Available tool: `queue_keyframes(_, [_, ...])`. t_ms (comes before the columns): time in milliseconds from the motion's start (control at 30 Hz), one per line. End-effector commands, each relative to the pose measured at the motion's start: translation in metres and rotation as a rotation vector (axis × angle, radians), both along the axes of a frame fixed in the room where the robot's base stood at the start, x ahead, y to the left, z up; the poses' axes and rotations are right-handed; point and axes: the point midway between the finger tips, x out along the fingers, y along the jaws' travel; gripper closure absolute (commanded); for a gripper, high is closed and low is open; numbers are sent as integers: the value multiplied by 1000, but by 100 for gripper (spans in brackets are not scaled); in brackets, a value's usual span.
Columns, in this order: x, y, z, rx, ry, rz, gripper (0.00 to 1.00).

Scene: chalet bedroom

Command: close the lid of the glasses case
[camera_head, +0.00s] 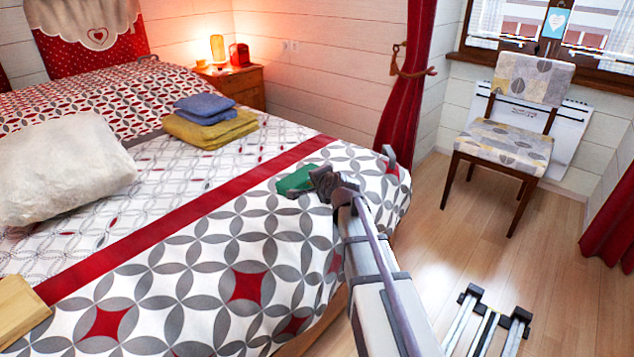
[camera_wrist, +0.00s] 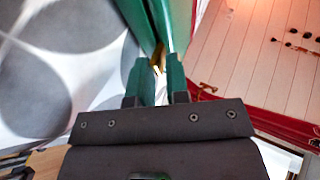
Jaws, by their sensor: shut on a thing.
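The green glasses case (camera_head: 296,180) is on the patterned bed cover, near the bed's right edge. My gripper (camera_head: 322,178) is right beside it and partly covers its right end. In the wrist view the green case (camera_wrist: 138,22) fills the top middle, with a yellowish strip between two green parts. The fingertips of my gripper (camera_wrist: 158,72) reach up to it and are shut on part of it. I cannot tell exactly which part is held, or how far the lid stands open.
A folded blue cloth (camera_head: 204,108) and yellow cloth (camera_head: 210,128) lie farther back on the bed (camera_head: 200,230). A white pillow (camera_head: 60,168) is at the left and a wooden piece (camera_head: 20,308) at the lower left. A chair (camera_head: 510,140) stands on the floor at right.

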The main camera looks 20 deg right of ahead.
Motion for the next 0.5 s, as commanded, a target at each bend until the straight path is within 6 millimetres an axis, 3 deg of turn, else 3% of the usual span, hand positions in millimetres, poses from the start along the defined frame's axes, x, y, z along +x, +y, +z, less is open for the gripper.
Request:
queue_keyframes(467, [0, 2, -4, -3, 6, 8, 100])
queue_keyframes(500, [0, 2, -4, -3, 6, 8, 83])
